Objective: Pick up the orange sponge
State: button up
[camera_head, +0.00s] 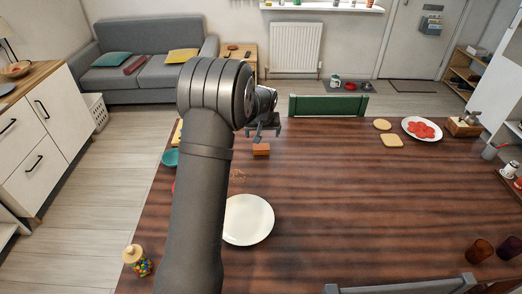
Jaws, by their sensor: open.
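The orange sponge (261,149) is a small orange block on the dark wooden table (330,200), near its far edge. My gripper (264,136) is just beyond and above the sponge in the picture, partly hidden by my arm. Its jaws are open and look empty. I cannot tell the exact gap between the fingers and the sponge.
A white plate (248,220) and a candy jar (137,260) are nearer. A teal bowl (171,158) lies left of my arm. A green chair (328,105) stands behind the table. A plate of red slices (421,129) is far right. The table's middle right is clear.

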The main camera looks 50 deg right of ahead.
send_near(261, 147)
jog(key=x, duration=0.5)
jog(key=shift+s+a+f, duration=0.1)
jog(key=shift+s+a, duration=0.05)
jog(key=shift+s, duration=0.2)
jog(key=x, duration=0.4)
jog(key=shift+w+d+f, duration=0.25)
jog(key=shift+w, duration=0.1)
jog(key=c, duration=1.1)
jog(key=shift+o, duration=0.2)
